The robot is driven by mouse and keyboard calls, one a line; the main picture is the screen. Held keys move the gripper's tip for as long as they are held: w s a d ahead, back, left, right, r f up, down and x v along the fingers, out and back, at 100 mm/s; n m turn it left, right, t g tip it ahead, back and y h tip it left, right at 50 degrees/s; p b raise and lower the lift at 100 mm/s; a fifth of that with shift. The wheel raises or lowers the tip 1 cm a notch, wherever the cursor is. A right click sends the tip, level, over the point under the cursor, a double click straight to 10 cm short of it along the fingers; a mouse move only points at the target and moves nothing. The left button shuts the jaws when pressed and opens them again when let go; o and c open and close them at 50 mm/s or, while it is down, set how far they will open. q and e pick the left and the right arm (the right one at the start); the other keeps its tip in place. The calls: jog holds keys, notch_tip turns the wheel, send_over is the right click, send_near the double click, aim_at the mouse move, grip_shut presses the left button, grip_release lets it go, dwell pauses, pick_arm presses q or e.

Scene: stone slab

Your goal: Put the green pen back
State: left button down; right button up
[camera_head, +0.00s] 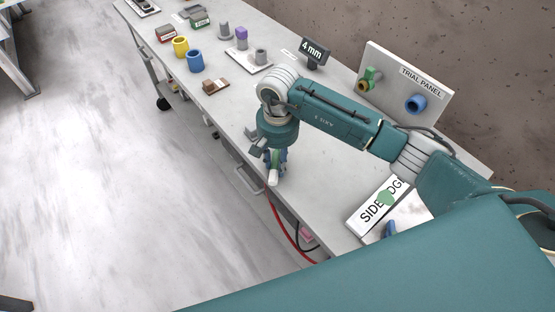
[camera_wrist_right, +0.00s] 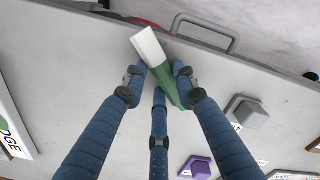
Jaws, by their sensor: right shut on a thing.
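The green pen (camera_wrist_right: 172,80) has a green body and a white, squared end. My right gripper (camera_wrist_right: 158,78) is shut on it, with its blue fingers around the green part and the white end sticking out past them. In the head view my right gripper (camera_head: 275,160) hangs over the front edge area of the stone slab table, and the pen's white end (camera_head: 273,177) shows below the fingers. Most of the pen is hidden there by the fingers. My left gripper is not in view.
The table (camera_head: 310,180) carries a yellow cup (camera_head: 181,47), a blue cup (camera_head: 195,62), a brown block (camera_head: 215,86), a 4 mm sign (camera_head: 315,51), a trial panel (camera_head: 405,80) and a side-edge board (camera_head: 365,217). Grey and purple pegs (camera_head: 241,36) stand further back.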

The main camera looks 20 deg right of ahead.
jog(key=shift+f+b, duration=0.25)
jog(key=shift+b, duration=0.05)
jog(key=o, duration=1)
jog(key=shift+r, duration=0.1)
jog(key=shift+r, duration=0.1)
jog(key=shift+r+p, duration=0.2)
jog(key=shift+p, duration=0.1)
notch_tip(320, 180, up, 12)
jog(key=b, duration=0.4)
jog(key=shift+f, duration=0.1)
